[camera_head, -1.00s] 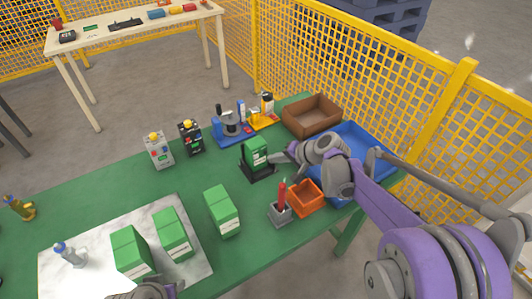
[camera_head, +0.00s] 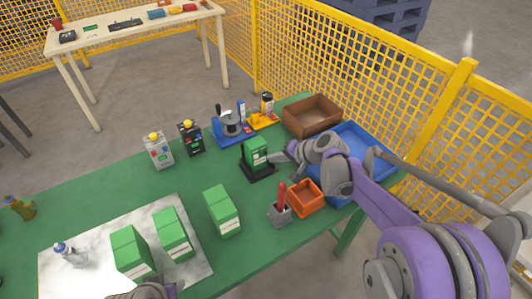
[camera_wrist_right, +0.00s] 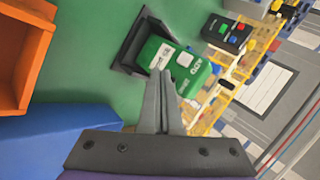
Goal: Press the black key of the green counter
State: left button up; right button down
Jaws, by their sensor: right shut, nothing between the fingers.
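The green counter (camera_head: 256,152) stands in a black holder (camera_head: 259,172) on the green table. In the right wrist view the counter (camera_wrist_right: 193,75) shows a white patch and lettering on its face, with the holder (camera_wrist_right: 128,52) beside it. I cannot make out its black key; the fingers cover part of the counter. My right gripper (camera_head: 278,157) is at the counter's right side in the head view. In the wrist view the gripper (camera_wrist_right: 163,75) is shut and empty, its tips over or against the counter; contact is unclear. My left gripper's fingers are out of view.
An orange bin (camera_head: 305,197) and a grey holder with a red item (camera_head: 282,195) stand in front. A blue tray (camera_head: 372,153) and brown box (camera_head: 312,115) lie to the right. Several green boxes, including one nearby (camera_head: 222,210), and two button devices stand to the left.

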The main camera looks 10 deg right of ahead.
jog(key=shift+w+a, duration=0.1)
jog(key=shift+w, duration=0.15)
jog(key=shift+w+a, duration=0.15)
jog(key=shift+w, duration=0.3)
dwell(0.9)
jog(key=shift+s, duration=0.1)
jog(key=shift+s+d, duration=0.3)
jog(key=shift+s, duration=0.45)
jog(key=shift+s+d, duration=0.3)
jog(key=shift+s, duration=0.5)
jog(key=shift+s+d, duration=0.25)
jog(key=shift+s, duration=0.5)
jog(key=shift+s+d, duration=0.3)
jog(key=shift+s, duration=0.5)
